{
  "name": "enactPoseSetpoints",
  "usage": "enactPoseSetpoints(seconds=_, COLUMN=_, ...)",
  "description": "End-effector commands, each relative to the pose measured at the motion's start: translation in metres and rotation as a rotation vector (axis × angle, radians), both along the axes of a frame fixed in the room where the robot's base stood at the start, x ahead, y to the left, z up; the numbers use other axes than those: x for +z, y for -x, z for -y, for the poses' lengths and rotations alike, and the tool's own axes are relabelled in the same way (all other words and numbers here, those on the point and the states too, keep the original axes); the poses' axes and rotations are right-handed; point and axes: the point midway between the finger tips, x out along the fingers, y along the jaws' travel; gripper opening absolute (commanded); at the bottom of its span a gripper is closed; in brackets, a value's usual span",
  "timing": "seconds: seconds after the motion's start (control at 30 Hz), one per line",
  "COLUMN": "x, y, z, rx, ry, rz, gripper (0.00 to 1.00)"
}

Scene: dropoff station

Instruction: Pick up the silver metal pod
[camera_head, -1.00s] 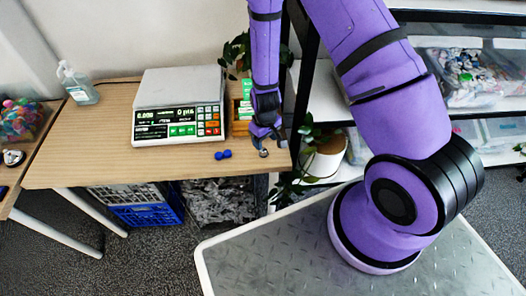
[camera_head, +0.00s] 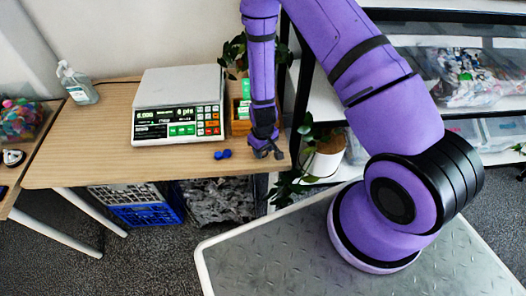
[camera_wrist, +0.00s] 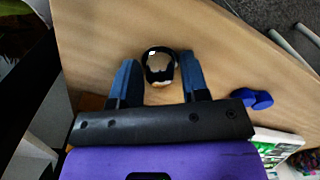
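The silver metal pod (camera_wrist: 159,66) is a small, round, shiny piece with dark parts. In the wrist view it sits on the wooden table (camera_wrist: 95,35) between the two blue fingers of my gripper (camera_wrist: 157,62). The fingers are apart, with a gap on the left of the pod; the right finger is very close to it, and I cannot tell whether they touch. In the head view my gripper (camera_head: 267,152) is low over the table's front right corner, and it largely hides the pod.
A small blue dumbbell-shaped object (camera_head: 222,155) lies left of my gripper. A weighing scale (camera_head: 178,128) stands behind it. A wooden box with green items (camera_head: 241,110) is behind my gripper. A potted plant (camera_head: 325,158) stands to the right. The table's front edge is close.

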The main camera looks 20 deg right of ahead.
Motion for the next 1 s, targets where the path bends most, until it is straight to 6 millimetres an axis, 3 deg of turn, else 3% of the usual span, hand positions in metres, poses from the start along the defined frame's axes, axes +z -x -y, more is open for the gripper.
enactPoseSetpoints(seconds=0.03, x=0.000, y=0.000, z=0.000, rx=0.000, ry=0.000, rz=0.000, gripper=0.30)
enactPoseSetpoints(seconds=0.13, x=0.000, y=0.000, z=0.000, rx=0.000, ry=0.000, rz=0.000, gripper=0.07)
enactPoseSetpoints(seconds=0.67, x=0.001, y=-0.001, z=0.000, rx=0.000, ry=0.000, rz=0.000, gripper=0.04)
enactPoseSetpoints(seconds=1.0, x=0.017, y=-0.008, z=0.003, rx=0.000, ry=-0.001, rz=0.002, gripper=0.04)
